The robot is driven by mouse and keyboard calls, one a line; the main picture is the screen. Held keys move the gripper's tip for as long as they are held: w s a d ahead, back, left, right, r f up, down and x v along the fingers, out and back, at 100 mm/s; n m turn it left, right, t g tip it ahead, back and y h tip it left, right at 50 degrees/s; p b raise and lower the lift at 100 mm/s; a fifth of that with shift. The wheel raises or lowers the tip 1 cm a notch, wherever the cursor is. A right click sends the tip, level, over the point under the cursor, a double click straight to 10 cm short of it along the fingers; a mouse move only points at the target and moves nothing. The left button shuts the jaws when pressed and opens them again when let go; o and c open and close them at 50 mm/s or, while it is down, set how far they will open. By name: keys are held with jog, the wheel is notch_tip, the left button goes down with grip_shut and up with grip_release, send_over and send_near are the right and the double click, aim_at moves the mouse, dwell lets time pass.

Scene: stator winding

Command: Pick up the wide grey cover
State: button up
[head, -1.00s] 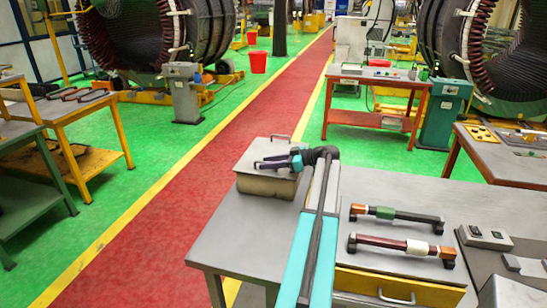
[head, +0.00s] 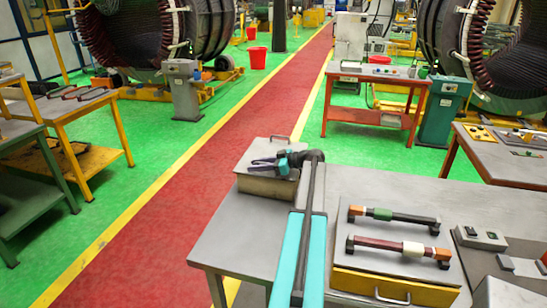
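The wide grey cover (head: 262,184) appears to be the flat lid on a tan-grey box (head: 266,189) at the far left corner of the workbench. A thin handle (head: 279,139) stands up at its back edge. My gripper (head: 257,163) is over the lid, pointing left, with its two dark fingers apart and nothing visible between them. Whether the fingers touch the lid cannot be told. My gripper and wrist hide part of the lid's right side.
On the workbench (head: 228,237), a grey plate (head: 385,232) to the right bears two bar-shaped parts (head: 395,216) (head: 398,247). A grey switch box (head: 480,237) is further right. A yellow drawer (head: 395,288) is at the front. The red aisle is left of the bench.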

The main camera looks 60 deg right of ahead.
dwell(0.3)
grip_shut()
dwell(1.2)
jog(key=shift+w+r, duration=0.1)
jog(key=shift+r, duration=0.05)
